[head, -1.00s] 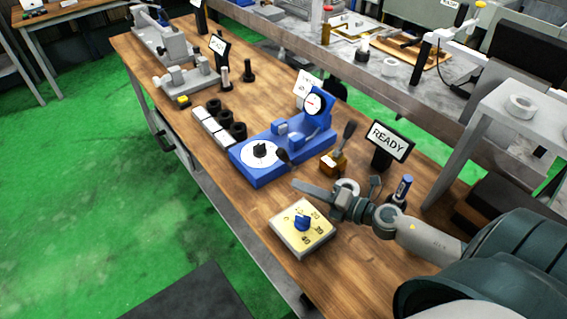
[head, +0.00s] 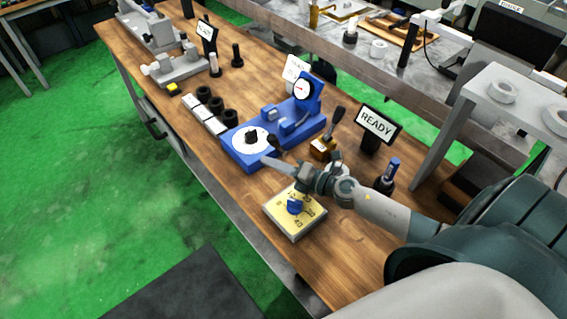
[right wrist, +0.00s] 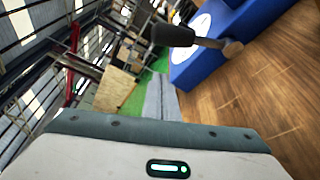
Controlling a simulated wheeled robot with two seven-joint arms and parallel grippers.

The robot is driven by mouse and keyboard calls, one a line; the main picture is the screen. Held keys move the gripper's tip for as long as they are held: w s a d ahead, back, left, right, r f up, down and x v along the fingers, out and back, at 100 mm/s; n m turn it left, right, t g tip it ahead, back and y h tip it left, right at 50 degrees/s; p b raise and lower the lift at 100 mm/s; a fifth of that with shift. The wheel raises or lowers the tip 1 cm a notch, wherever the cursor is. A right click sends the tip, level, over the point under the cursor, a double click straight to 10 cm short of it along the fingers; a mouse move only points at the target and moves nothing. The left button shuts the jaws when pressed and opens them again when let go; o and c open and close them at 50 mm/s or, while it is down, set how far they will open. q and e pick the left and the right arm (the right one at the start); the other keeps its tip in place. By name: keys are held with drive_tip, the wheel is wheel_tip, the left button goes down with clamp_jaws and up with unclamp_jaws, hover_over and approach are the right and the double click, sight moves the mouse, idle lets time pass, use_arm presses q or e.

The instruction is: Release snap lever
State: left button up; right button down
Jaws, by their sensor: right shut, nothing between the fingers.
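The blue gauge fixture (head: 245,158) stands on the wooden bench, with a round white dial plate and a dial indicator (head: 302,90) on its raised end. A lever with a black grip (head: 274,142) sticks out from its near side; I take it for the snap lever. In the right wrist view the black grip (right wrist: 174,35) shows large, its metal shaft running right beside the blue body (right wrist: 215,45). My right gripper (head: 267,161) is shut and empty, its tip just below the grip in the head view. I cannot tell whether they touch. My left gripper is out of view.
A yellow-topped timer box (head: 290,225) with a blue knob sits under my right wrist. A small brown box with a lever (head: 322,147), a READY sign (head: 376,125) and a blue-capped holder (head: 388,172) stand to the right. Black rings (head: 216,104) lie left of the fixture.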

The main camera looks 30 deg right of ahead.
sight(277, 146)
drive_tip(key=x, duration=0.2)
drive_tip(key=shift+w+r+p, duration=0.15)
drive_tip(key=shift+w+p, duration=0.15)
drive_tip(key=shift+w, duration=0.05)
drive_tip(key=d, duration=0.1)
drive_tip(key=d+r, duration=0.1)
drive_tip(key=d, duration=0.1)
drive_tip(key=shift+w+d+r, duration=0.1)
drive_tip(key=shift+d+r, duration=0.1)
drive_tip(key=shift+d, duration=0.05)
